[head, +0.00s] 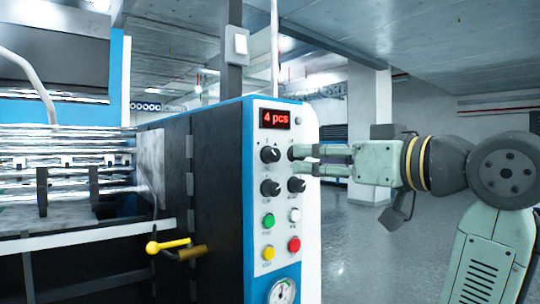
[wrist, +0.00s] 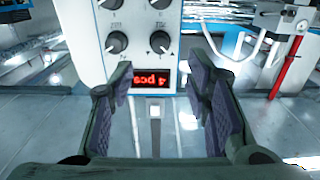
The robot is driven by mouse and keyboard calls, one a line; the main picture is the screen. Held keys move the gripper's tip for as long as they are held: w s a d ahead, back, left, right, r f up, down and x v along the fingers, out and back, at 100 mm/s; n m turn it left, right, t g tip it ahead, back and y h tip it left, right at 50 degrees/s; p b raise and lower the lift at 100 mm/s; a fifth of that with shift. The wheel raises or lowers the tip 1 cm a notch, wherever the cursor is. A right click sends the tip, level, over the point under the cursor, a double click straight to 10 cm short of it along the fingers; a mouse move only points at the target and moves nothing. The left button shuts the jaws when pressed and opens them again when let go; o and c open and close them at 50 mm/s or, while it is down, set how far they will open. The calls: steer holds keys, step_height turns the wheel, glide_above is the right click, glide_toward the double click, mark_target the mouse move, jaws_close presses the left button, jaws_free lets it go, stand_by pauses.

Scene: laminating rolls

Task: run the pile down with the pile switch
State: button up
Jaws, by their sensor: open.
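The control panel (head: 282,200) on the machine's blue-edged cabinet has four black knobs in two rows under a red display reading "4 pcs" (head: 275,118). The upper left knob (head: 270,154) is clear to see. The upper right knob (head: 292,153) is partly covered by my fingertips. The lower knobs are at left (head: 270,187) and right (head: 296,184). Which knob is the pile switch cannot be read. My gripper (head: 304,160) is open and empty, pointing at the panel from the right. In the wrist view, the upside-down display (wrist: 150,78) shows between its fingers.
Below the knobs are green (head: 268,220), white (head: 294,215), red (head: 294,244) and yellow (head: 268,253) buttons and a gauge (head: 282,291). A yellow-handled lever (head: 168,245) juts out at the cabinet's left. Open floor (head: 365,260) lies to the right.

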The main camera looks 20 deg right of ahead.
mark_target(276, 156)
steer(key=p+x, duration=0.3)
steer(key=x, duration=0.5)
steer(key=shift+w+a+r, duration=0.1)
steer(key=shift+w, duration=0.1)
steer(key=shift+w+a, duration=0.3)
steer(key=shift+w, duration=0.4)
steer(key=shift+c, duration=0.3)
jaws_close()
